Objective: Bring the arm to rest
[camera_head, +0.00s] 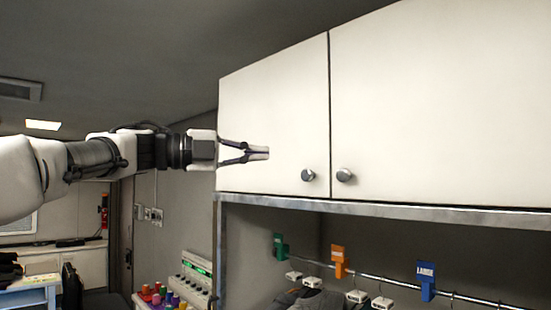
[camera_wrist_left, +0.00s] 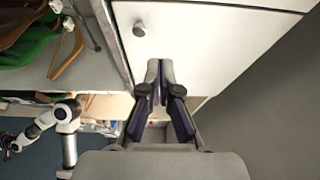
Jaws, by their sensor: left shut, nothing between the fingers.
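My left arm (camera_head: 95,155) comes in from the left in the head view, stretched out level. My left gripper (camera_head: 262,153) is shut and empty, in front of the left cabinet door (camera_head: 270,100). Its fingertips point right, to the left of that door's round knob (camera_head: 308,175). I cannot tell whether they touch the door. In the left wrist view the closed fingers (camera_wrist_left: 158,80) point at a white door with a knob (camera_wrist_left: 139,29). My right gripper is not in view.
The right cabinet door (camera_head: 440,100) is shut beside the left one. Below, a rail carries hangers with green (camera_head: 280,246), orange (camera_head: 339,261) and blue (camera_head: 426,281) tags. A panel with coloured knobs (camera_head: 165,296) stands lower left. Open room lies to the left.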

